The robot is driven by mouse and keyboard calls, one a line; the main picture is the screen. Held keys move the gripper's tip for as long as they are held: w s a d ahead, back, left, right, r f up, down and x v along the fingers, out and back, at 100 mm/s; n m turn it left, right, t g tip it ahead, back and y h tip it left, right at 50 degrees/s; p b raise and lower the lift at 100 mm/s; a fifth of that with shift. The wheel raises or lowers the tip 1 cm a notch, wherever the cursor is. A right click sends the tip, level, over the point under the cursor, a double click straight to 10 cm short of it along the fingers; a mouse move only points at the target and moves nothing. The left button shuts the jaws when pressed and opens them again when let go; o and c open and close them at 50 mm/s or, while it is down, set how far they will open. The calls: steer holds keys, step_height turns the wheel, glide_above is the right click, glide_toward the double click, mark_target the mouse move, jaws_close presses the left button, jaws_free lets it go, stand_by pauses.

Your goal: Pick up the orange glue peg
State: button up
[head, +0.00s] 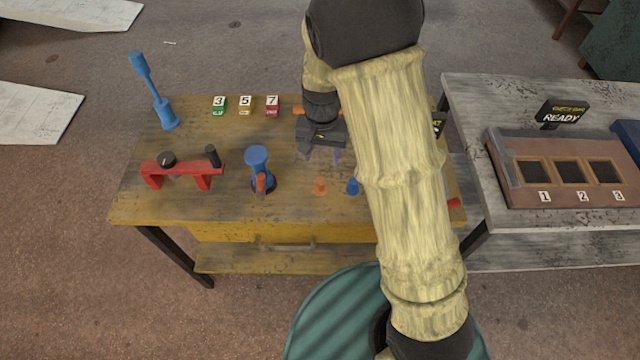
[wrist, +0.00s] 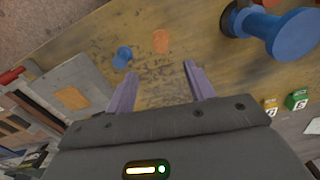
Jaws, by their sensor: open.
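A small orange peg (head: 320,185) stands on the wooden bench (head: 215,210), near the middle of its front half. It also shows in the wrist view (wrist: 161,41), beyond my fingertips and roughly in line with the gap between them. My gripper (head: 320,157) is open and empty above the bench, behind the orange peg in the head view. Its two purple fingers (wrist: 158,82) show apart in the wrist view, with bare bench between them. A small blue peg (head: 352,186) stands just right of the orange peg; it also shows in the wrist view (wrist: 122,57).
A blue stand (head: 257,165) is left of the pegs. A red frame (head: 183,168) and a tall blue post (head: 155,95) stand farther left. Numbered blocks (head: 245,105) line the back edge. A pale bench (head: 465,105) with a compartment tray (head: 520,198) is at right.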

mark_target(320, 181)
step_height(320, 181, down, 8)
steer(key=shift+r+p, duration=0.15)
steer(key=shift+p, duration=0.3)
steer(key=shift+s+f, duration=0.1)
steer(key=shift+f, duration=0.4)
steer(key=shift+a+f+p, duration=0.15)
steer(key=shift+f+p, duration=0.6)
steer(key=shift+f, duration=1.35)
steer(key=shift+s, duration=0.1)
steer(key=c, duration=1.1)
